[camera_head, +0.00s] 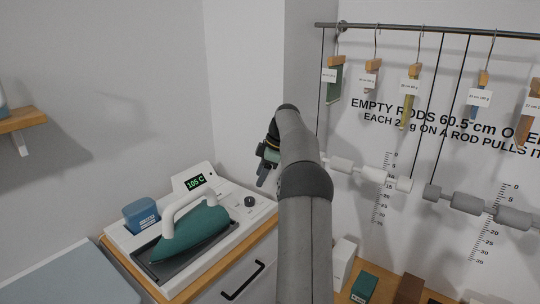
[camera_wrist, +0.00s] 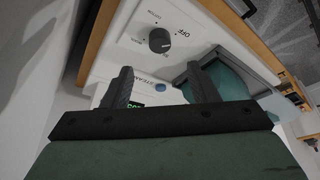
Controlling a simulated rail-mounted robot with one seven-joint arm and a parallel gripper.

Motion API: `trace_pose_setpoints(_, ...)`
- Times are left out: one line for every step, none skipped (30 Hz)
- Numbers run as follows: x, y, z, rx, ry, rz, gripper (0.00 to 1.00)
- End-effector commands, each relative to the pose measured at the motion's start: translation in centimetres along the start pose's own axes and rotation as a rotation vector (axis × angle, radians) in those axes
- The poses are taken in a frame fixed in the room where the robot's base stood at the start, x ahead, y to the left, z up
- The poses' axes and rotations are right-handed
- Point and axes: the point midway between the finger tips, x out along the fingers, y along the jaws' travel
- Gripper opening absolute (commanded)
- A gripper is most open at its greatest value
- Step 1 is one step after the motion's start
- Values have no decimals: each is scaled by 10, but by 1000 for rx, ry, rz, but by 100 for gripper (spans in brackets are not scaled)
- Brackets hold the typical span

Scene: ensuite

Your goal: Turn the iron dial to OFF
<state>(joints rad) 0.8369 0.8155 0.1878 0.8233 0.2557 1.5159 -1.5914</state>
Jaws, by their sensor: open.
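The iron dial (camera_wrist: 160,40) is a round dark knob on the white panel of the iron station. In the wrist view the printed OFF label (camera_wrist: 181,33) is just right of it; I cannot tell surely where its pointer points. In the head view the dial (camera_head: 250,201) is at the panel's right part. My gripper (camera_wrist: 163,82) is open and empty, its two dark fingers apart, with the dial beyond the fingertips and not between them. In the head view my gripper (camera_head: 264,172) hangs above the dial, partly hidden by my arm.
A teal iron (camera_head: 195,234) with a white handle rests on the station, left of the dial. A display (camera_head: 195,182) reads 105 C. A blue container (camera_head: 141,215) stands at the left. Hanging rods and weights (camera_head: 390,180) are right of my arm.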

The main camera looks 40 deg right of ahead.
Motion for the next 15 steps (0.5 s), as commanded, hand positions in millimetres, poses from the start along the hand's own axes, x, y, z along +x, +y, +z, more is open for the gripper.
trace_pose_setpoints(-14, 1, 0, 0, 0, 4, 54)
trace_pose_setpoints(-22, 1, 0, 0, 0, 4, 54)
trace_pose_setpoints(-31, 1, 0, 0, 0, 4, 54)
trace_pose_setpoints(-38, 1, 0, 0, 0, 4, 54)
trace_pose_setpoints(-44, 1, 0, 0, 0, 3, 54)
trace_pose_setpoints(-52, 1, 0, 0, 0, 3, 54)
trace_pose_setpoints(-56, 1, 0, 0, 0, 2, 54)
trace_pose_setpoints(-61, 1, 0, 1, 0, 2, 54)
trace_pose_setpoints(-67, 1, 0, 0, 0, 1, 54)
trace_pose_setpoints(-70, 1, 0, 0, 0, 1, 54)
trace_pose_setpoints(-73, 1, 0, 0, 0, 1, 54)
trace_pose_setpoints(-76, 0, 0, 0, 0, 0, 54)
trace_pose_setpoints(-78, 0, 0, 0, 0, 0, 54)
trace_pose_setpoints(-79, 0, 0, 0, 0, 0, 54)
trace_pose_setpoints(-80, 0, 0, 0, 0, 0, 54)
